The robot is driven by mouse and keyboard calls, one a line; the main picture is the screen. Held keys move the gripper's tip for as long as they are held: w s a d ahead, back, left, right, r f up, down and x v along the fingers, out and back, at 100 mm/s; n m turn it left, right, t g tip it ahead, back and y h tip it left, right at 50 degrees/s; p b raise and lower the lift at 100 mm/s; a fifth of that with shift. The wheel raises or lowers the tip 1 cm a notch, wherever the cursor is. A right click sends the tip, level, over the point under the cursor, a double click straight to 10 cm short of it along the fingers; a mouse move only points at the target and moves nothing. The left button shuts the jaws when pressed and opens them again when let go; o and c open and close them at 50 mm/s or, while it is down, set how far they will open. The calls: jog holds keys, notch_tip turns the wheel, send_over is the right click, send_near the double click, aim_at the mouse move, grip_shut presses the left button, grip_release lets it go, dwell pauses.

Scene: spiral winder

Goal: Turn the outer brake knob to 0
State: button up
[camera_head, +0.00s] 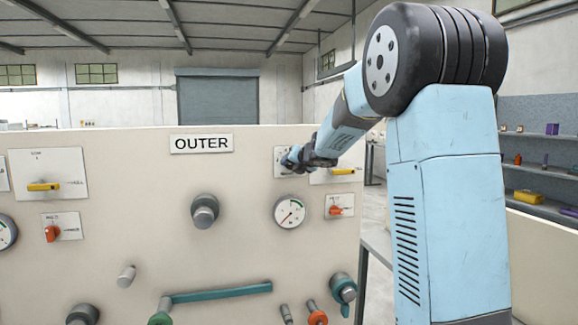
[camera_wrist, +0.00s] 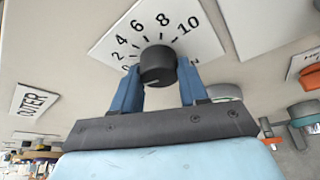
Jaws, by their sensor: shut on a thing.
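The brake knob (camera_wrist: 158,64) is a dark round knob in the wrist view. It sits at the middle of a white dial plate (camera_wrist: 188,40) with numbers running from 0 past 2, 4, 6 and 8 to 10. My gripper (camera_wrist: 159,78) has its two blue fingers on either side of the knob, shut on it. I cannot tell clearly which number the knob points at. In the head view my gripper (camera_head: 291,160) is at the plate (camera_head: 280,152) right of the OUTER sign (camera_head: 202,143), and it hides the knob.
The cream panel carries a gauge (camera_head: 290,212) below my gripper, a yellow handle (camera_head: 343,171) beside it and an orange switch (camera_head: 335,210). A grey knob (camera_head: 205,211) and a long teal lever (camera_head: 220,293) stick out lower down. Shelves (camera_head: 540,180) stand at the far right.

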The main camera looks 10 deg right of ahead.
jog(key=shift+f, duration=0.2)
jog(key=o, duration=1.1)
jog(key=shift+r, duration=0.1)
jog(key=shift+c, duration=0.2)
jog(key=v, duration=1.3)
jog(key=shift+s+d, duration=0.15)
jog(key=shift+s, duration=0.2)
